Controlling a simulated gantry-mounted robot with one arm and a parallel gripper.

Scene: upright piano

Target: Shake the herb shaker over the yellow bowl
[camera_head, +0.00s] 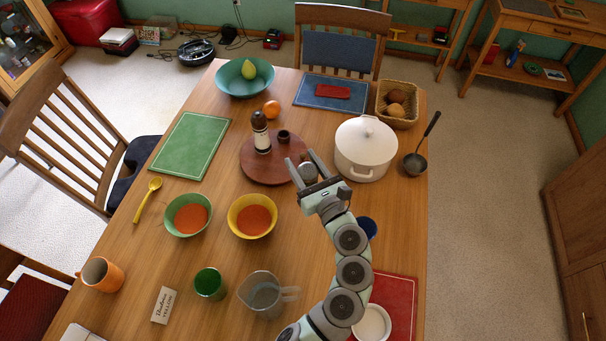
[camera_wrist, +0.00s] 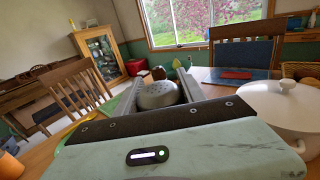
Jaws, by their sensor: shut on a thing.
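The yellow bowl (camera_head: 234,228) stands on the table left of my gripper, with orange-red food in it. My gripper (camera_head: 307,168) is shut on the herb shaker (camera_head: 307,173), a grey metal shaker whose perforated domed top (camera_wrist: 158,95) shows between the fingers in the wrist view. The shaker looks roughly upright, at the right edge of the round wooden tray (camera_head: 262,176) in the head view. I cannot tell whether it touches the tray. Its lower part is hidden by my gripper. The yellow bowl does not show in the wrist view.
A white lidded pot (camera_head: 365,152) is close to the right. A green bowl (camera_head: 170,228) sits left of the yellow one. A glass jug (camera_head: 262,297) and green cup (camera_head: 210,284) are nearer.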

